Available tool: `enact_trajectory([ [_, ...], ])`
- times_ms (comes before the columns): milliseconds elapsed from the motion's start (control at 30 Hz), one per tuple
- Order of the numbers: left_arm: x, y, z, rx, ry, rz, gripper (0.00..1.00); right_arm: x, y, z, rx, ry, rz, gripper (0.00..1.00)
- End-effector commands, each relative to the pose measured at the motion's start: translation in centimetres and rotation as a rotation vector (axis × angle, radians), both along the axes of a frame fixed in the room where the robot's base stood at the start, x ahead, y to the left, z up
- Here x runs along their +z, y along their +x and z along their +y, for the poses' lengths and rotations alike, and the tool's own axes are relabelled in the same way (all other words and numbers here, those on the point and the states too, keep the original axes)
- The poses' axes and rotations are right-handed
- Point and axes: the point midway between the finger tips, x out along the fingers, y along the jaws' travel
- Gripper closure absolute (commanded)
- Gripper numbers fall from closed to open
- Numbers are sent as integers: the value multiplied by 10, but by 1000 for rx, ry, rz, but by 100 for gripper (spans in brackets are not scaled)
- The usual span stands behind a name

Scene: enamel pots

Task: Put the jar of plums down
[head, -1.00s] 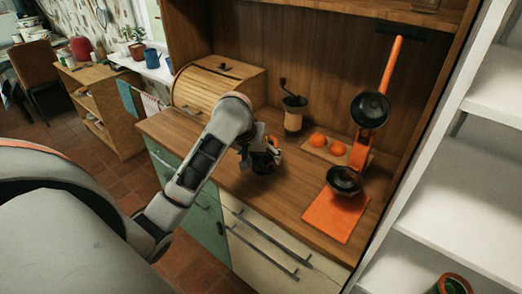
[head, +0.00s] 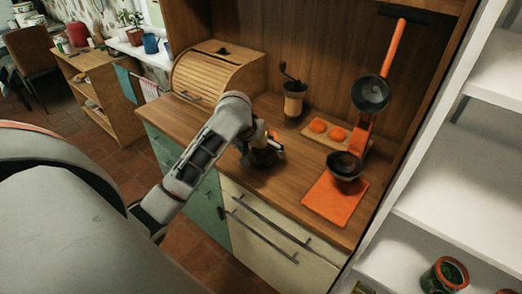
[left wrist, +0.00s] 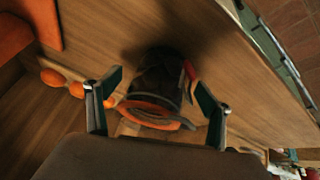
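The jar of plums (left wrist: 157,80) is dark glass with an orange seal ring and a red tab. In the left wrist view it stands between the two fingers of my left gripper (left wrist: 157,100), with a gap showing beside it. The fingers look spread wider than the jar. In the head view the jar (head: 262,158) is low at the wooden counter (head: 285,190), partly hidden by my left gripper (head: 258,148). It seems to rest on the counter, with a dark shadow around its base. My right gripper is not in view.
A roll-top bread box (head: 215,75) stands left, a coffee grinder (head: 294,98) behind. White shelves (head: 460,190) are at far right.

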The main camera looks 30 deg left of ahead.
Motion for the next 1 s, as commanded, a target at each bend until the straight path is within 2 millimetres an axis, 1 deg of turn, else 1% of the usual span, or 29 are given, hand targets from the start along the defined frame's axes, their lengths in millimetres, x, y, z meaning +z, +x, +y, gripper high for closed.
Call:
enact_trajectory([
  [167,1,0,0,0,0,-1,20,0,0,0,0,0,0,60],
  [267,5,-1,0,1,0,-1,20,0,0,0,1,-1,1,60],
  [333,12,-4,0,0,0,-2,20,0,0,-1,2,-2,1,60],
  [467,30,-14,-1,-1,0,-4,20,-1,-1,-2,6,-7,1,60],
  [700,68,-36,-1,-1,4,-5,20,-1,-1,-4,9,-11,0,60],
  [800,81,-43,-1,-1,3,-4,20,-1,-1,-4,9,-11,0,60],
  [1000,99,-53,-2,-1,5,-6,20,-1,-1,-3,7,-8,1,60],
])
